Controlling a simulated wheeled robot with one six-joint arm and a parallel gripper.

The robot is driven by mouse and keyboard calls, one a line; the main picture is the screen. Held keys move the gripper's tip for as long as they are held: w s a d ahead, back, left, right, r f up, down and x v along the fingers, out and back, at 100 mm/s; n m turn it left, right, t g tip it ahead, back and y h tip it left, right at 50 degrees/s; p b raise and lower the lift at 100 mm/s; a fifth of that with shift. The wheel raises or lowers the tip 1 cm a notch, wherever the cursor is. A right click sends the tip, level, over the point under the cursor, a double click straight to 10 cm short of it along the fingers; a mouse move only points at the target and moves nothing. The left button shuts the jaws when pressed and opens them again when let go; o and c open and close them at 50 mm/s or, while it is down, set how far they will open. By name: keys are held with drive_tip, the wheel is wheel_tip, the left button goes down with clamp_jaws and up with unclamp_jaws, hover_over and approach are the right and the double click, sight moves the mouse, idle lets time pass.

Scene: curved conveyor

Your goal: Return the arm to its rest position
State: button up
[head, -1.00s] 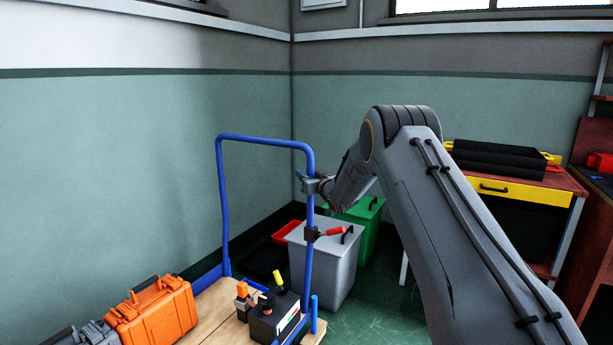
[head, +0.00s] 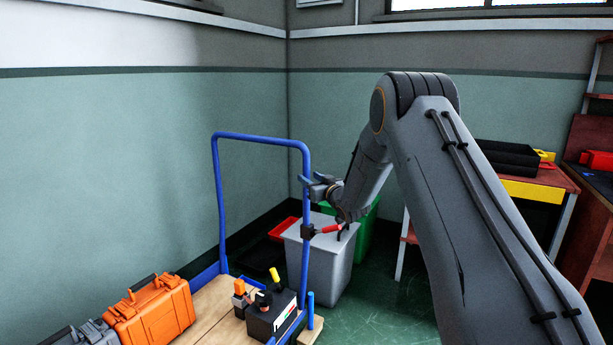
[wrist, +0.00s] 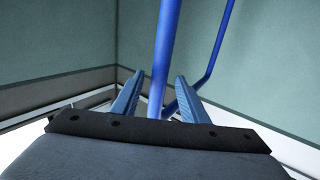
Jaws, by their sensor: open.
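My arm rises from the lower right of the head view, bends at a high elbow and reaches down to my gripper (head: 308,180). The gripper is by the right upright of the blue trolley handle (head: 305,250). In the wrist view both blue fingers (wrist: 160,84) are spread apart with nothing clamped between them. The blue upright (wrist: 166,45) shows in the gap between them; I cannot tell whether it stands between the fingers or beyond them.
On the wooden trolley deck (head: 212,312) are an orange case (head: 150,318), a grey case (head: 88,335) and a dark box (head: 270,318). Grey (head: 318,265) and green bins (head: 364,235) stand behind; a workbench (head: 530,188) is right.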

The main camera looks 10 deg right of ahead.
drive_tip(key=shift+s, duration=0.2)
drive_tip(key=shift+s+a+r, duration=0.1)
drive_tip(key=shift+s+r, duration=0.05)
drive_tip(key=shift+r, duration=0.05)
drive_tip(key=s+a+g+h, duration=0.3)
drive_tip(key=s+g, duration=0.6)
drive_tip(key=s, duration=2.3)
drive_tip(key=s+a+g+h, duration=0.25)
drive_tip(key=s+g, duration=0.55)
drive_tip(key=s, duration=2.3)
drive_tip(key=d+r+m+p, duration=0.3)
drive_tip(key=d+r+p, duration=0.5)
drive_tip(key=p, duration=1)
drive_tip(key=shift+r+m, duration=0.3)
drive_tip(key=shift+r, duration=0.1)
